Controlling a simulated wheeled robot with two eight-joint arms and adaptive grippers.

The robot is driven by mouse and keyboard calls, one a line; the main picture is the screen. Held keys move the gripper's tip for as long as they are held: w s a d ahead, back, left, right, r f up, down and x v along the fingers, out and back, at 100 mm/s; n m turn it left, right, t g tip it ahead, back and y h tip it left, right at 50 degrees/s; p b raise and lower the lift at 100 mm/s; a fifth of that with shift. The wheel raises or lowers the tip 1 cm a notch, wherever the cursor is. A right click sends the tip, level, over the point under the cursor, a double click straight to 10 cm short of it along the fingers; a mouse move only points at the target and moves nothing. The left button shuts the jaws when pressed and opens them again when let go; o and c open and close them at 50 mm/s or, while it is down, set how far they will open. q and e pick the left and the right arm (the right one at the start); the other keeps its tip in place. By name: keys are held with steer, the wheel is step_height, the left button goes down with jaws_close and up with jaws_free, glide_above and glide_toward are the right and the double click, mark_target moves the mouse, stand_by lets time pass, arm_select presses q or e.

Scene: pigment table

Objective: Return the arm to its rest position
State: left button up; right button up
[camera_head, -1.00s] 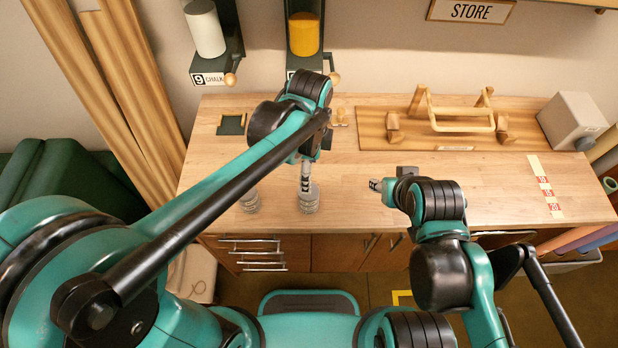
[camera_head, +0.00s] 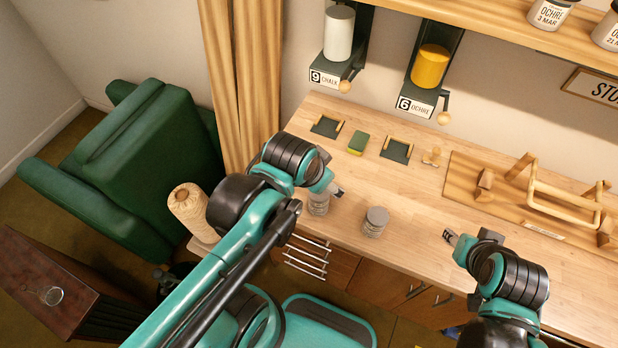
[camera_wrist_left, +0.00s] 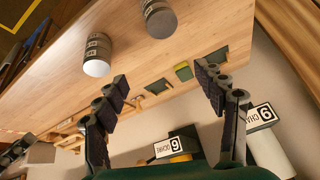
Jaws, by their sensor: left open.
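My left gripper (camera_head: 337,190) is at the left part of the wooden worktop (camera_head: 405,245). Its two black fingers (camera_wrist_left: 168,95) are spread wide in the left wrist view with nothing between them. In the head view it is close to one grey jar (camera_head: 318,204), whose top it partly covers; I cannot tell how far apart they are in depth. A second grey jar (camera_head: 375,222) stands upright to the right. My right gripper (camera_head: 452,238) is over the front of the worktop, with its fingers too small to read.
Behind are a green sponge (camera_head: 358,145), two dark pads and the chalk (camera_head: 339,35) and ochre (camera_head: 430,67) dispensers. A wooden rack (camera_head: 560,205) stands at right.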

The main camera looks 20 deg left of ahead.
arm_select(q)
steer(key=a+n, duration=0.1)
steer(key=a+n+t, duration=0.1)
steer(key=s+a+n, duration=0.1)
steer(key=shift+s+f+n+y, duration=0.1)
steer(key=shift+f+n+y, duration=0.2)
steer(key=shift+f+n, duration=0.1)
steer(key=shift+d, duration=0.1)
